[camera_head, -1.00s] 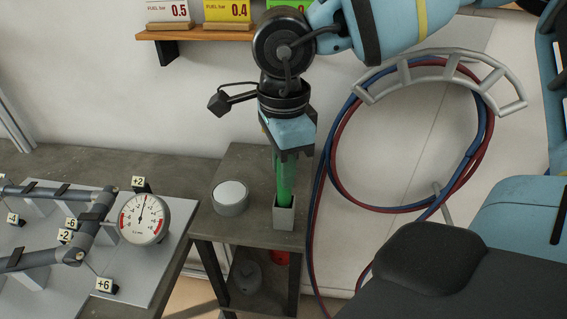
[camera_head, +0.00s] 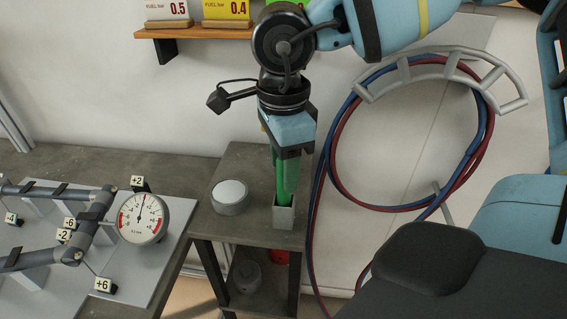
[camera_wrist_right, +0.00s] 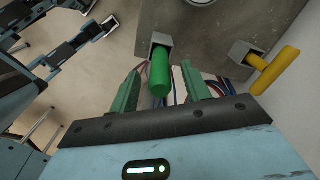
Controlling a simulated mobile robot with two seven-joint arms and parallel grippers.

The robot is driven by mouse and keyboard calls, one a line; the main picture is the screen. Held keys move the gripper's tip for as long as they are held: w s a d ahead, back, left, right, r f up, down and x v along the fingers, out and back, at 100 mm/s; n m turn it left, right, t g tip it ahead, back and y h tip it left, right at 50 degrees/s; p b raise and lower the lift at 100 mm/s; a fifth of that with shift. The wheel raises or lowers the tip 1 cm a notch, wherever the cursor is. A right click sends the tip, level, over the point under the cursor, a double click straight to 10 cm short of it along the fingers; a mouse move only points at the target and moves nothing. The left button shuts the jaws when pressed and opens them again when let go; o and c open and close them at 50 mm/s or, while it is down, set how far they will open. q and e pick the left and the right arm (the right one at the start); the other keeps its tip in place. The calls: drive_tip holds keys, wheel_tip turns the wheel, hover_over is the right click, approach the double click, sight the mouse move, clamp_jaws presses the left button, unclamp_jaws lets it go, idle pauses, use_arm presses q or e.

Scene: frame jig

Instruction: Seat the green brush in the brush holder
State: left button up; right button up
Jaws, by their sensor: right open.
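The green brush (camera_wrist_right: 160,75) stands upright in the grey square brush holder (camera_head: 283,216), which also shows in the right wrist view (camera_wrist_right: 160,42). In the head view a strip of the brush (camera_head: 280,189) shows beside my finger. My right gripper (camera_head: 286,182) is above the holder, pointing down. In the right wrist view its green-padded fingers (camera_wrist_right: 161,92) are open on both sides of the brush, with gaps. The brush's lower end is hidden inside the holder. My left gripper is not in view.
A round grey pot with a white top (camera_head: 230,195) stands left of the holder on the small table. A yellow brush (camera_wrist_right: 274,71) is in another holder. A dial gauge (camera_head: 143,217) and pipe frame lie to the left. Blue and red hoses (camera_head: 333,165) hang to the right.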

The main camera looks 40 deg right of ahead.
wheel_tip(320, 180, up, 6)
drive_tip(key=shift+f, duration=0.1)
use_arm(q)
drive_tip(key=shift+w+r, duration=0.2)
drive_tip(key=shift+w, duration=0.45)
use_arm(e)
drive_tip(key=shift+r, duration=0.85)
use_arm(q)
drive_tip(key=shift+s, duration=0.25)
